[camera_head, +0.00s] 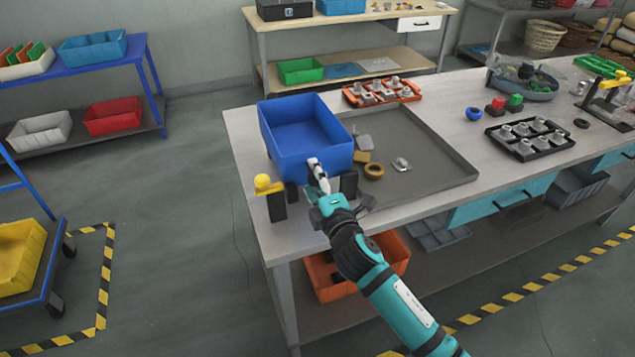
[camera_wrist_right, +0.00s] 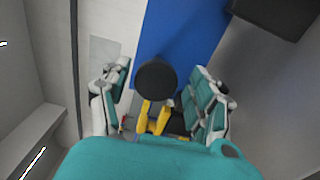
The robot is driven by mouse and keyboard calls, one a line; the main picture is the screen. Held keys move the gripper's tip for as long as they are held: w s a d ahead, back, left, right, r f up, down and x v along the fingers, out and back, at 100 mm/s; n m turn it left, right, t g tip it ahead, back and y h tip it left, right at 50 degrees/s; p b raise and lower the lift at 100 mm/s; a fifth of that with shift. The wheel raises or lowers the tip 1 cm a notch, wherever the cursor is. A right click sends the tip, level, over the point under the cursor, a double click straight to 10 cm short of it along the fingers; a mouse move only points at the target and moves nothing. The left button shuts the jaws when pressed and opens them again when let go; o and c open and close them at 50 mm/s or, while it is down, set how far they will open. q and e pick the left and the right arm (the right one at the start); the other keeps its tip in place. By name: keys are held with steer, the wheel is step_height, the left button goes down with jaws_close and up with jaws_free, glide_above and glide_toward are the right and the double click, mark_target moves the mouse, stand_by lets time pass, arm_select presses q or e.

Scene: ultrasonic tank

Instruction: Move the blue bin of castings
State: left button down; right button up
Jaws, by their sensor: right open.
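The blue bin (camera_head: 300,150) stands upright on the left end of the workbench, at the left side of a shallow grey tray (camera_head: 440,150). Its visible inside looks empty; I see no castings in it. My right gripper (camera_head: 320,182) is at the bin's near wall, low by its right corner. In the right wrist view the gripper (camera_wrist_right: 158,105) has its fingers spread apart. A round black part (camera_wrist_right: 157,78) shows between them, with the blue bin wall (camera_wrist_right: 185,35) beyond. I cannot tell whether the fingers touch the bin. My left gripper is out of view.
A black post with a yellow top (camera_head: 267,185) stands left of my gripper. A brass ring (camera_head: 374,171) and small metal parts lie in the tray. An orange rack of castings (camera_head: 382,92) is behind the bin; a black rack (camera_head: 530,138) is at right.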

steer(key=v, duration=1.2)
steer(key=d+f+m+g+h, duration=0.1)
steer(key=d+f+m+g, duration=0.15)
steer(key=f, duration=0.75)
steer(key=d+f+m+g+h, duration=0.2)
steer(key=d+f, duration=0.1)
steer(key=f, duration=0.7)
steer(key=s+d+f+m+g+h, duration=0.1)
steer(key=s+d+f+m+g, duration=0.2)
steer(key=f, duration=0.6)
steer(key=s+d+f+m+h, duration=0.1)
steer(key=s+d+f+m, duration=0.1)
steer(key=s+f, duration=0.45)
steer(key=s+d+f+m+g, duration=0.2)
steer(key=s+d+f, duration=0.1)
steer(key=s+f, duration=0.35)
steer(key=s+d+f+m+g, duration=0.25)
steer(key=s+f, duration=0.25)
steer(key=f, duration=0.3)
steer(key=s+d+f+m+g, duration=0.1)
steer(key=s+f+m+g, duration=0.1)
steer(key=s, duration=0.9)
steer(key=s+d+f+m+g+h, duration=0.1)
steer(key=s+d+f+m+g, duration=0.1)
steer(key=s+f, duration=0.4)
steer(key=s+m, duration=0.1)
steer(key=s, duration=0.4)
steer(key=shift+s+m, duration=0.35)
steer(key=shift+m, duration=0.05)
